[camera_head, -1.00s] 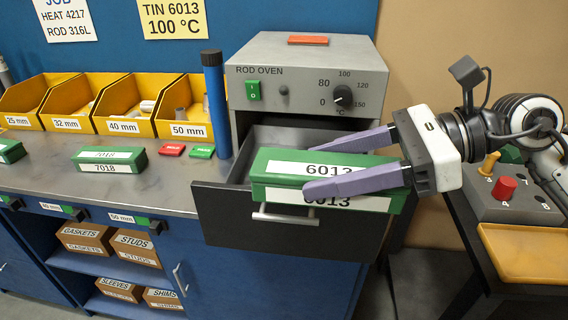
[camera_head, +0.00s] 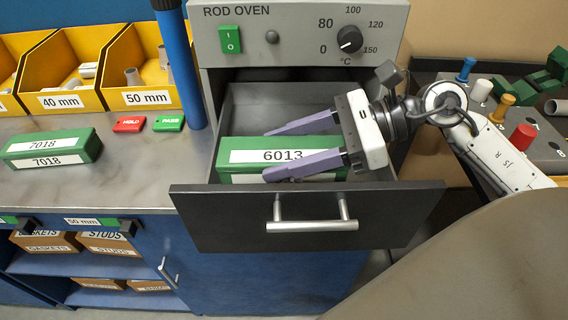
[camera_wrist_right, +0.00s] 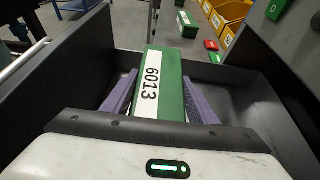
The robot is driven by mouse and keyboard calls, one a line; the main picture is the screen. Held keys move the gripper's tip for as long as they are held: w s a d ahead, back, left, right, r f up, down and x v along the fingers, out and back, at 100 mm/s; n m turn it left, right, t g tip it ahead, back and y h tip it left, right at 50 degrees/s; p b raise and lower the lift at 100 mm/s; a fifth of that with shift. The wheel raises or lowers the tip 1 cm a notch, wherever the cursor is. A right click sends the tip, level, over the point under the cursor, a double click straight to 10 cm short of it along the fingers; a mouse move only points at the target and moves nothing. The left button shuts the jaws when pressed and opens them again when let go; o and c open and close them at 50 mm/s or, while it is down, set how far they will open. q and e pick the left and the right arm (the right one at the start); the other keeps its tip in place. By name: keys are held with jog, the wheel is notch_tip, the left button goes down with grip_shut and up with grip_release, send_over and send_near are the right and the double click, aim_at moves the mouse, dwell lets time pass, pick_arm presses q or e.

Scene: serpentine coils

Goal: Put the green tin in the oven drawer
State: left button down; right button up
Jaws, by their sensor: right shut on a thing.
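The green tin (camera_head: 228,157) labelled 6013 is inside the open oven drawer (camera_head: 205,203), below the rim of the drawer front. My right gripper (camera_head: 302,147) is shut on the tin, with a purple finger along each long side. In the right wrist view, the tin (camera_wrist_right: 172,90) lies between the two fingers (camera_wrist_right: 160,100), with the drawer walls around it. I cannot tell whether the tin touches the drawer floor. The rod oven (camera_head: 300,35) stands above the drawer. My left gripper is not in view.
Another green tin (camera_head: 50,148), labelled 7018, lies on the bench (camera_head: 130,165) left of the drawer. A blue cylinder (camera_head: 180,65) stands beside the oven. Yellow bins (camera_head: 148,98) line the back.

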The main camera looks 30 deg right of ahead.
jog(key=shift+w+f, duration=0.1)
jog(key=shift+f, duration=1.8)
jog(key=shift+f, duration=0.2)
jog(key=o, duration=1.8)
jog(key=shift+c, duration=0.2)
jog(key=shift+r, duration=0.15)
jog(key=shift+s+d, duration=0.2)
jog(key=shift+d, duration=0.15)
jog(key=b+v, duration=0.2)
jog(key=v, duration=0.8)
jog(key=shift+s+d+r, duration=0.1)
jog(key=shift+d+r, duration=0.1)
jog(key=shift+r, duration=0.05)
jog(key=shift+s+d+r, duration=0.15)
jog(key=shift+s+d, duration=0.05)
jog(key=shift+d, duration=0.05)
